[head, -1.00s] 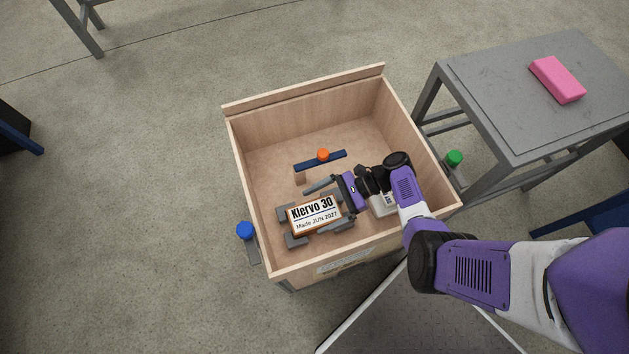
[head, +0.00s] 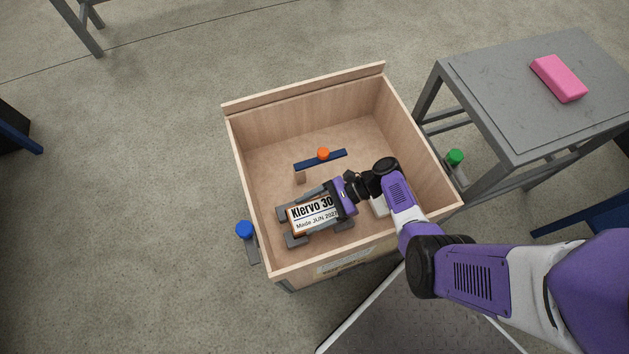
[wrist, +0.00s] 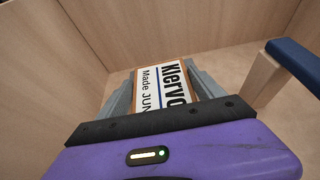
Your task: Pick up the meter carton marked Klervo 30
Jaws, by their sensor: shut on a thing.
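The Klervo 30 carton (head: 312,214) is orange-brown with a white label reading "Klervo 30" and "Made JUN 2027". My gripper (head: 315,208) reaches in from the right, with one finger along each long side of the carton. It is shut on the carton. In the wrist view the grey fingers (wrist: 165,95) flank it.
A blue bar with an orange knob (head: 323,155) and a wooden block stand behind the carton. A white item (head: 379,206) is partly hidden under my arm. The crate walls surround everything. A grey table (head: 520,100) with a pink block (head: 559,78) stands at right.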

